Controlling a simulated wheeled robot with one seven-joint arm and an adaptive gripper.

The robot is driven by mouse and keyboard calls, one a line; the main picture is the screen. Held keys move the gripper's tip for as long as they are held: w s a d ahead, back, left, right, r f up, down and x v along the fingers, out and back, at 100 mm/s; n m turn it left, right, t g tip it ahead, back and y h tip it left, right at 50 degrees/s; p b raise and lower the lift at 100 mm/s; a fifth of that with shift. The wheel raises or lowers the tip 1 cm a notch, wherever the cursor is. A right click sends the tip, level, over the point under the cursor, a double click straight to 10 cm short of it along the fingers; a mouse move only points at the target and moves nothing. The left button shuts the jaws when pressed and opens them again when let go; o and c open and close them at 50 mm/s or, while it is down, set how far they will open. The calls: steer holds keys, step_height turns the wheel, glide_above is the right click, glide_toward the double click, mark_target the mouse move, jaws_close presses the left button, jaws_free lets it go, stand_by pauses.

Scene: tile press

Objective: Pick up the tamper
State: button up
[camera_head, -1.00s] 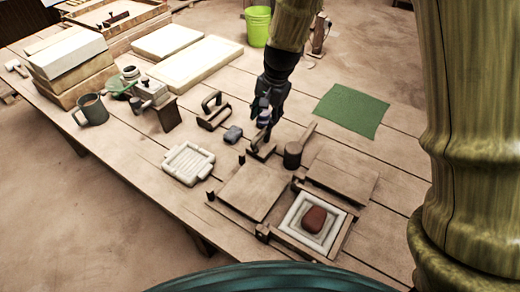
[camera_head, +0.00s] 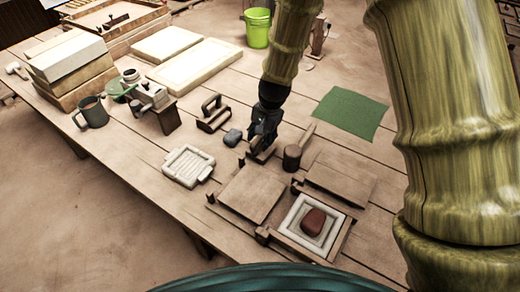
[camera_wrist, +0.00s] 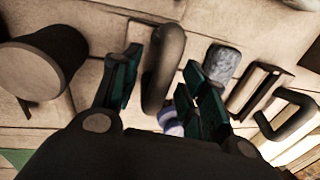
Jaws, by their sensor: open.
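The tamper (camera_head: 254,158), which looks like a small wooden block with a dark loop handle, lies on the table behind the press. It is largely hidden by my gripper in the head view. In the wrist view the tamper's handle (camera_wrist: 165,65) stands between my two fingers. My gripper (camera_head: 262,147) points down at the tamper, low over it. In the wrist view my gripper (camera_wrist: 163,82) is open, one finger on each side of the handle. I cannot tell whether either finger touches it.
A wooden mallet (camera_head: 292,157) lies close on the right, its head large in the wrist view (camera_wrist: 45,62). A grey stone (camera_head: 232,137) and another handled block (camera_head: 213,114) are to the left. The press (camera_head: 252,192) is in front, a green cloth (camera_head: 350,112) behind right.

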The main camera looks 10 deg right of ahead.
steer(key=shift+f, duration=0.25)
jaws_close()
steer(key=shift+r+b, duration=0.3)
steer(key=shift+r, duration=4.75)
